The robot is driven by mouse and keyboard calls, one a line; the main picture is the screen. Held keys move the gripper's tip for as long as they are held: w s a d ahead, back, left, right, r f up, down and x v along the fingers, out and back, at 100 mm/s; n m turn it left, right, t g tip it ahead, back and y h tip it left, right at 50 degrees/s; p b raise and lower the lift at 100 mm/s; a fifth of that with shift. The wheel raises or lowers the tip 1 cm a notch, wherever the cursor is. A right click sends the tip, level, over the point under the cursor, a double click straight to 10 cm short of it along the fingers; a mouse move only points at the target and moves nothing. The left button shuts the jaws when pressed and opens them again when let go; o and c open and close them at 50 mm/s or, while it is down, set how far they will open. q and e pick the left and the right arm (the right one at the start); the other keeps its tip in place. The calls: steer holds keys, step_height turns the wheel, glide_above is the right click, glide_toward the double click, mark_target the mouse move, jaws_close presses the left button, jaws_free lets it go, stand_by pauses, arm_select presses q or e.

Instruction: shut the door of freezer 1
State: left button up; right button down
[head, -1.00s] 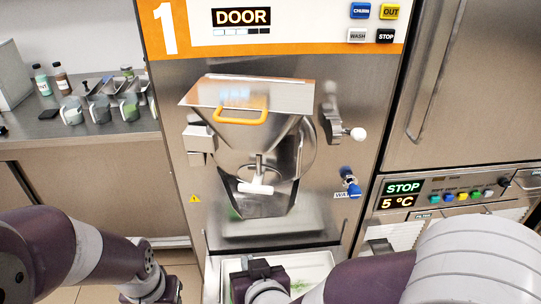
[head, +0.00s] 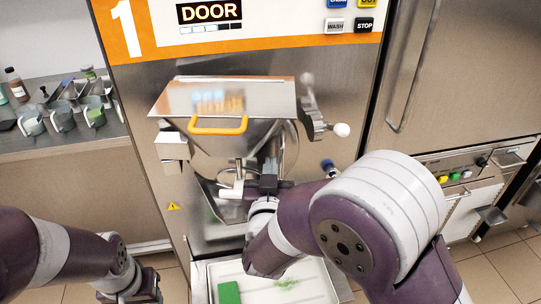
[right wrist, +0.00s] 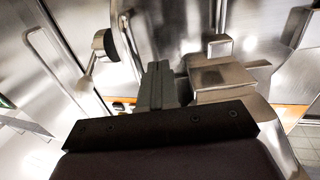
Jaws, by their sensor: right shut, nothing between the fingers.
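Freezer 1 (head: 330,100) faces me, with a "1" and a display reading DOOR. Its steel front door (head: 215,190) sits below a hopper with a flat lid (head: 225,97) and an orange handle (head: 217,125). A round steel rim shows behind the hopper and door on the right; I cannot tell how wide the gap is. A lever with a white ball (head: 342,130) is on the right. My right gripper (head: 268,165) is shut and empty in front of the door, hiding part of it; its shut fingers show in the right wrist view (right wrist: 158,85). My left gripper (head: 135,290) is low at left.
A white tray (head: 325,268) with a green block (head: 229,292) and green bits lies below the door. A counter (head: 60,140) with bottles and several cups stands at left. Another steel cabinet (head: 470,80) with controls stands at right. Tiled floor shows lower right.

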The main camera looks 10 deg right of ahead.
mark_target(269, 149)
steer(key=x, duration=0.2)
steer(key=a+x, duration=0.1)
steer(key=x, duration=0.1)
steer(key=shift+w+f, duration=0.1)
steer(key=shift+w, duration=0.1)
steer(key=shift+w+d, duration=0.1)
steer(key=shift+d, duration=0.05)
steer(key=shift+s, duration=0.2)
steer(key=x, duration=0.3)
steer(key=d+b+x, duration=0.1)
steer(key=x, duration=0.2)
steer(key=shift+d+f, duration=0.1)
steer(key=shift+d, duration=0.15)
steer(key=shift+s, duration=0.1)
arm_select(q)
steer(key=shift+s+d+f, duration=0.1)
steer(key=shift+s+f, duration=0.05)
steer(key=shift+f, duration=0.4)
arm_select(e)
steer(key=shift+a+r, duration=0.15)
steer(key=shift+r, duration=0.1)
